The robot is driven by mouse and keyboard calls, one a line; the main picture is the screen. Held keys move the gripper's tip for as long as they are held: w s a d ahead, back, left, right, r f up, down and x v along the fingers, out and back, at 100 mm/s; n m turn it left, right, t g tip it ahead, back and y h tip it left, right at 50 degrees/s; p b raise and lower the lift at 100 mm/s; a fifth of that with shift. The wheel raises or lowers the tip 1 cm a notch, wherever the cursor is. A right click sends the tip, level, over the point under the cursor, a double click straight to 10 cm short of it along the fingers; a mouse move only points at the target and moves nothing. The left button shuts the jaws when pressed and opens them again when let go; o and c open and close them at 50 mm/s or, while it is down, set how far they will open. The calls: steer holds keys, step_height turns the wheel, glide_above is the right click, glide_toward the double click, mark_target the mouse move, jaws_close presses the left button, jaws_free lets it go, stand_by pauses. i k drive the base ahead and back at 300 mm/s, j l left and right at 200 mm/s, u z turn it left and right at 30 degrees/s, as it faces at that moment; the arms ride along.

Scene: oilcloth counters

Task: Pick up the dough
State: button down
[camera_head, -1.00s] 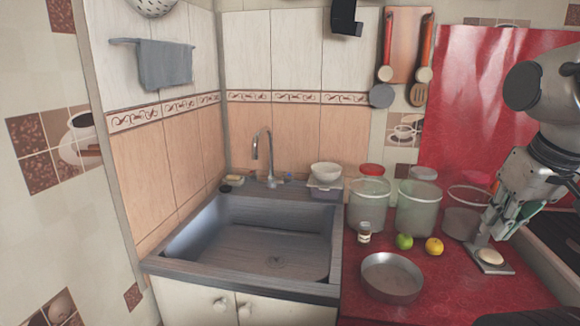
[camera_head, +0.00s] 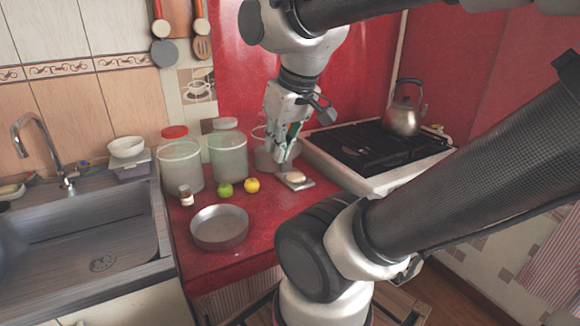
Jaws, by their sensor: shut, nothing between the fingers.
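The dough (camera_head: 295,178) is a small pale lump in the head view. It lies on a small grey board (camera_head: 306,185) on the red counter, to the left of the stove. My gripper (camera_head: 282,168) points down at the left edge of the board, close beside the dough. Its fingers are shut with nothing between them. The fingertips are small here, and I cannot tell whether they touch the board.
A green apple (camera_head: 225,190), a yellow fruit (camera_head: 252,185) and a small bottle (camera_head: 186,195) stand left of the board. A round metal pan (camera_head: 219,229) is in front. Clear jars (camera_head: 180,168) stand behind. A stove (camera_head: 375,150) with a kettle (camera_head: 403,112) is at right.

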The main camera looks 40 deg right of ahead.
mark_target(294, 176)
steer(key=i+z, duration=0.15)
steer(key=z, duration=0.25)
steer(key=i+j+z, duration=0.1)
steer(key=z, duration=0.3)
